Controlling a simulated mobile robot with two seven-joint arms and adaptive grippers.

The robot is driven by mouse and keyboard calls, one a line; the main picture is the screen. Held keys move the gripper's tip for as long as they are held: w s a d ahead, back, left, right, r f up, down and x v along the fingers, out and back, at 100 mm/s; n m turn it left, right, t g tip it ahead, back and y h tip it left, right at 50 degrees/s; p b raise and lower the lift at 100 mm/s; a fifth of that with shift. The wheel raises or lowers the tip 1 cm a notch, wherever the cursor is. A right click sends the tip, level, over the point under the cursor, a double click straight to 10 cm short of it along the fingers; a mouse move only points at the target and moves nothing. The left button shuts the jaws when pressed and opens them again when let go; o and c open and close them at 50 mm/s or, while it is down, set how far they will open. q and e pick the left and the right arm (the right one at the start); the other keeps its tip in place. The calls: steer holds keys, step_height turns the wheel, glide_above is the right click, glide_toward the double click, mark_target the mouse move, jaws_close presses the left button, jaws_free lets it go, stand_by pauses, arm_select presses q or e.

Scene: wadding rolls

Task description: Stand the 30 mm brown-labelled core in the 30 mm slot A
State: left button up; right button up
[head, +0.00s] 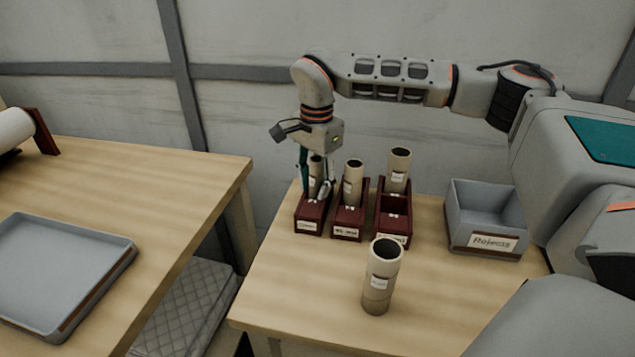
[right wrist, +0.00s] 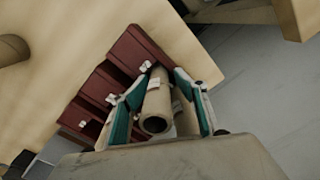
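A slim tan core (head: 316,178) stands in the left dark-red holder (head: 308,226), and it also shows in the right wrist view (right wrist: 157,101). My right gripper (head: 314,190) points down with one finger on each side of this core. In the right wrist view the fingers (right wrist: 163,78) look apart from it, with narrow gaps. A second core (head: 352,183) stands in the middle holder (head: 347,234). A third core (head: 398,171) stands at the back of the right holder (head: 394,226). Label colours and the slot lettering are too small to read. My left gripper is out of view.
A wider core (head: 382,277) stands upright on the table in front of the holders. A grey bin marked Rejects (head: 488,236) is at the right. A grey tray (head: 112,262) lies on the left table, with a floor gap between the tables.

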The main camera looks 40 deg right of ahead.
mark_target(314, 158)
steer(key=shift+o, duration=0.2)
steer(key=f, duration=0.3)
steer(key=shift+s+a+f+g, duration=0.15)
steer(key=shift+s+a+g, duration=0.05)
steer(key=shift+g, duration=0.1)
steer(key=shift+s+d+r, duration=0.1)
steer(key=shift+r, duration=0.2)
steer(key=shift+c, duration=0.2)
steer(key=shift+d+r, duration=0.1)
steer(key=shift+r, duration=0.3)
step_height(314, 158, up, 12)
steer(key=shift+f, duration=0.1)
